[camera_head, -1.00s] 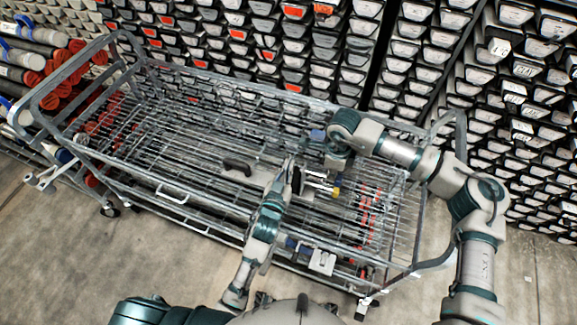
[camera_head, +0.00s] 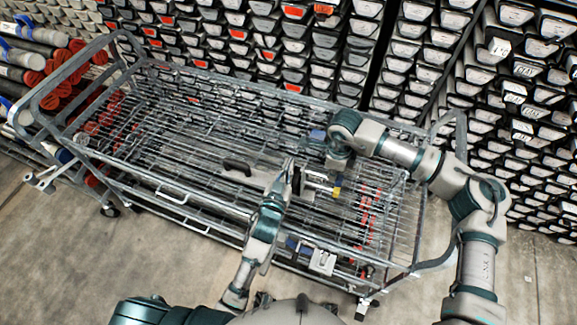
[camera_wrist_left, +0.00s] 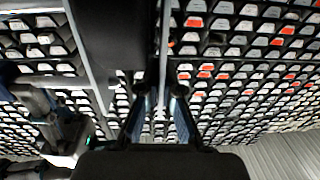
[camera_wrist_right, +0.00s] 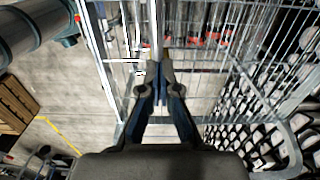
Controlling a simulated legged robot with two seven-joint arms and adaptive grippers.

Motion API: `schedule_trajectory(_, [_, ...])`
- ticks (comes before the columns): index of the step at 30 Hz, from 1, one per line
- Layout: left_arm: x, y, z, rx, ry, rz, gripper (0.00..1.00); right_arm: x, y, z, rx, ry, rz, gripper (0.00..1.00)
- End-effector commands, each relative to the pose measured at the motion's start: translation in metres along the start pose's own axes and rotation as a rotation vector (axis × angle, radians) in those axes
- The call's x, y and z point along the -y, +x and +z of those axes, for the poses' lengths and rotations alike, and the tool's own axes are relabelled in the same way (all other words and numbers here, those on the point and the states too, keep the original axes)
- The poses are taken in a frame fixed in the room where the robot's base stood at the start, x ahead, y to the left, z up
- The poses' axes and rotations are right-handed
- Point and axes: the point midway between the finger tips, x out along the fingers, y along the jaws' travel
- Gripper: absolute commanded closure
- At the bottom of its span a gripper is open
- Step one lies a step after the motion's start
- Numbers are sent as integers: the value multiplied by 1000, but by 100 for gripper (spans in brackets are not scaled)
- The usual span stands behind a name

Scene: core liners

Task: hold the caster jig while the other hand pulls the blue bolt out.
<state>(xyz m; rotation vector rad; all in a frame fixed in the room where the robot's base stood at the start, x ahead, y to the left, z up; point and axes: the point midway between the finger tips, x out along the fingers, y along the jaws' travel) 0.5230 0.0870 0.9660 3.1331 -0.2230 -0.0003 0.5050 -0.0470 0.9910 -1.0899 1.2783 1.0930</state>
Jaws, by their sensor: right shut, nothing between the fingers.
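My left gripper (camera_head: 289,168) is over the wire cart, its forearm coming up from the bottom centre. Beside it is a dark upright block with pale rods and a yellow tip (camera_head: 337,190), probably the caster jig. In the left wrist view a thin grey bar (camera_wrist_left: 164,45) runs between the left fingers (camera_wrist_left: 160,98). I cannot tell if they grip it. My right gripper (camera_wrist_right: 158,85) is shut and empty, its fingertips close together. In the head view it is mostly hidden below its wrist, close to the jig. I cannot pick out the blue bolt with certainty.
The wire cart (camera_head: 180,198) fills the middle, with a dark-handled tool (camera_head: 238,167) on it. Shelves of trays (camera_head: 290,50) stand behind and to the right. Red-capped tubes (camera_head: 60,92) lie at the left. The concrete floor (camera_head: 60,255) is clear in front.

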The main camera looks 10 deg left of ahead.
Motion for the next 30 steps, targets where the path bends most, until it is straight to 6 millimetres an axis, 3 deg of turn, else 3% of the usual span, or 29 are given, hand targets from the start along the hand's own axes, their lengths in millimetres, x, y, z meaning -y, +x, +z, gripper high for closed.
schedule_trajectory(14, [1, 0, 2, 5, 0, -2, 100, 0, -1, 12, -2, 2, 0, 100])
schedule_trajectory(30, [1, 0, 2, 5, 0, -2, 100, 0, -58, 12, -2, 1, -1, 100])
